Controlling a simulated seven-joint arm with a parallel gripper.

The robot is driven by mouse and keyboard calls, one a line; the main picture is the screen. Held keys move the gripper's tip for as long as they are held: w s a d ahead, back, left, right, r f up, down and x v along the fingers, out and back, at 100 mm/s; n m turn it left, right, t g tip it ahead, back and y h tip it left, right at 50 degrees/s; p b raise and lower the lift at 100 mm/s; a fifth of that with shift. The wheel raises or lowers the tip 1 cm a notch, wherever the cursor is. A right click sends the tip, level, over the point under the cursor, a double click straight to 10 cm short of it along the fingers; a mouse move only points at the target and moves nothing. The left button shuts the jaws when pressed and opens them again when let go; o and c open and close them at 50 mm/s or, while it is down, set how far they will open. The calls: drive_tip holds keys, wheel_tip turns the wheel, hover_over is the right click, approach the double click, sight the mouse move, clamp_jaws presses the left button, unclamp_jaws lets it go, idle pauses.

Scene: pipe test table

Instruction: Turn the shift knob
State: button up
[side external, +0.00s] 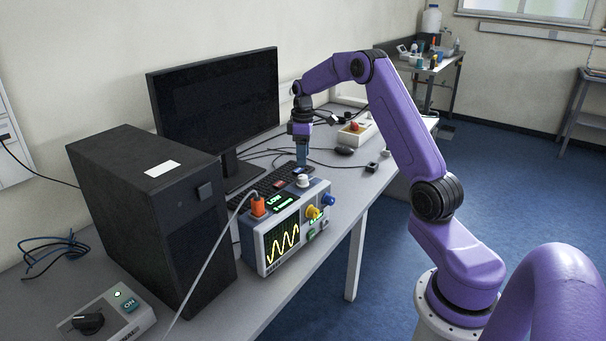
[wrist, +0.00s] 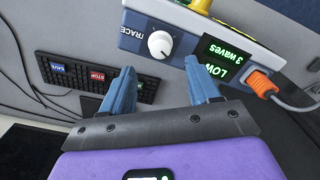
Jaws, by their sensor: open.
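The instrument box (side external: 252,245) stands on the table, with a wavy yellow trace on its screen. A white knob (side external: 302,182) sits on its top; in the wrist view this knob (wrist: 160,44) is beside the word TRACE. A yellow knob (side external: 313,212) and a blue knob (side external: 328,199) are on the front. No label reading "shift" is legible, so I cannot tell which knob it is. My gripper (side external: 301,162) is above the table by the white knob. In the wrist view its blue fingers (wrist: 163,82) are apart and empty, with the white knob ahead between their lines.
An orange plug (side external: 258,206) with a grey cable is on the box's top, beside a small display (wrist: 226,62) reading LOW, 3 waves. A keyboard (wrist: 95,76) lies behind. A black computer tower (side external: 150,215) and monitor (side external: 215,105) stand left. A switch box (side external: 110,318) is at front left.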

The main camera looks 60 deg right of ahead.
sight(303, 176)
wheel_tip(303, 176, down, 7)
drive_tip(key=shift+f, duration=0.15)
idle(0.4)
drive_tip(key=c, duration=1)
drive_tip(key=shift+c, duration=0.2)
drive_tip(key=shift+m, duration=0.4)
drive_tip(key=m, duration=0.5)
drive_tip(key=shift+a, duration=0.1)
drive_tip(key=m, duration=0.7)
